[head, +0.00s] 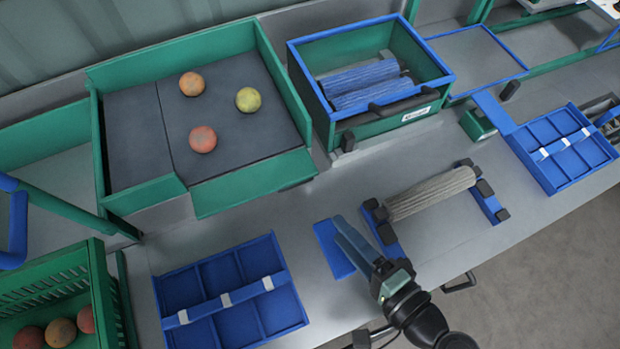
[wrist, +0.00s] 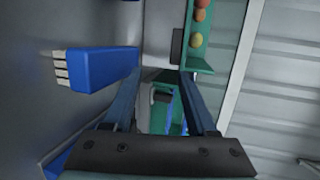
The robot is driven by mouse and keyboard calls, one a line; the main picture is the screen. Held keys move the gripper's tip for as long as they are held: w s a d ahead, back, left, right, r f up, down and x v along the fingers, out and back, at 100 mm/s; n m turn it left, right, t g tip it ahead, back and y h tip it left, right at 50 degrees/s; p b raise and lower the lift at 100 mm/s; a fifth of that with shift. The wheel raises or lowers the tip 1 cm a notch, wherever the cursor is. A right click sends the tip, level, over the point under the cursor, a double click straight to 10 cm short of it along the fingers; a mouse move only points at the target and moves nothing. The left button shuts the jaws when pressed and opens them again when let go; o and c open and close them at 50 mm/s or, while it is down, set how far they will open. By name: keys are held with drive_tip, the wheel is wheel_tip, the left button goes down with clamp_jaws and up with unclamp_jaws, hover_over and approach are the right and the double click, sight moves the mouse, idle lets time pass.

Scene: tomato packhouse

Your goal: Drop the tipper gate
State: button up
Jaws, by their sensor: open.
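The tipper is a green-walled tray with a dark bed (head: 135,120) at upper left in the head view. Three fruits lie on the bed: an orange one (head: 192,84), a yellow-green one (head: 248,99) and a red one (head: 203,139). A green panel (head: 255,182) at the front right of the tray slopes outward; I cannot tell for certain whether it is the gate. My gripper (head: 343,228) is open and empty, in front of the tray and apart from it. In the wrist view nothing is between its fingers (wrist: 160,72).
A blue-rimmed green bin (head: 427,101) holds ribbed blue rollers. A grey roller (head: 432,192) rests on blue stands beside my gripper. Blue divided trays stand at front left (head: 290,296) and right (head: 551,183). A green crate (head: 100,290) holds fruit.

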sight(297, 184)
drive_tip(key=shift+w+d+r+n+y, duration=0.15)
drive_tip(key=shift+w+d+n+y, duration=0.25)
drive_tip(key=shift+y, duration=0.1)
drive_tip(key=w+a+p, duration=0.1)
drive_tip(key=w+a, duration=0.1)
drive_tip(key=w, duration=0.1)
drive_tip(key=w+a+n+y+p, duration=0.1)
drive_tip(key=w+a, duration=0.2)
drive_tip(key=w+a+y+p, duration=0.1)
drive_tip(key=w+a, duration=0.1)
drive_tip(key=w, duration=0.1)
drive_tip(key=shift+w+a+f+n+p, duration=0.25)
drive_tip(key=shift+w+a+n+p, duration=0.05)
drive_tip(key=shift+a+p, duration=0.05)
drive_tip(key=shift+s+f, duration=0.1)
clamp_jaws()
